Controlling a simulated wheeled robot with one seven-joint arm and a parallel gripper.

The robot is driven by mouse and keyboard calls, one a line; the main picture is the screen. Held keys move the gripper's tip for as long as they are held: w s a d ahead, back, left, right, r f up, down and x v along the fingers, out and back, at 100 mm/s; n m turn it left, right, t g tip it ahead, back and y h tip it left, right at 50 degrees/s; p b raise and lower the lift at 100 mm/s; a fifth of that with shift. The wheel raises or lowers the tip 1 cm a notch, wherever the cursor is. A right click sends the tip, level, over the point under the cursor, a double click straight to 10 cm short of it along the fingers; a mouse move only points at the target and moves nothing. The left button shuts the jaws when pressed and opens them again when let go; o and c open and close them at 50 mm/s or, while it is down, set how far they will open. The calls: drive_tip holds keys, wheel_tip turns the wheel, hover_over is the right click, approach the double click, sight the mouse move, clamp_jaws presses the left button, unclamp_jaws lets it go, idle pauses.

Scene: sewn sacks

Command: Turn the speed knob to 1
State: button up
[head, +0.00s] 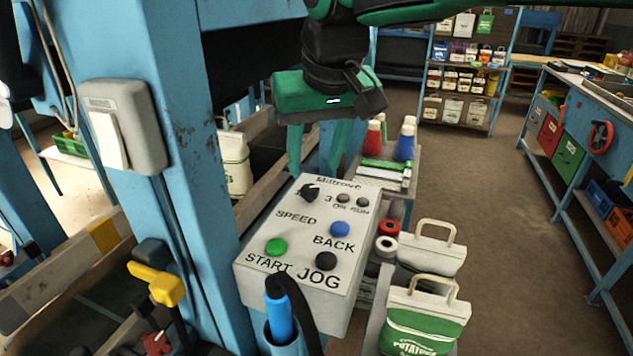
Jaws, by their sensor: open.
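The speed knob (310,192) is a small black knob at the upper left of a white control box (300,240). "SPEED" is printed below it and a "3" shows to its right. No 1 can be made out, and I cannot tell where the pointer stands. My gripper (312,172) has a green body and two green fingers pointing down, set apart. The fingers are just above and behind the knob in the picture, with nothing seen between them. Whether they touch the knob is unclear.
The box also has a green START button (276,246), a blue BACK button (340,229) and a black JOG button (326,260). A blue post (190,150) stands left. A blue-handled item (279,315) is in front. Potato sacks (425,320) stand right; open floor lies beyond.

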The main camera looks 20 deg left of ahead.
sight(311, 188)
drive_tip(key=x, duration=0.7)
drive_tip(key=shift+w+f, duration=0.15)
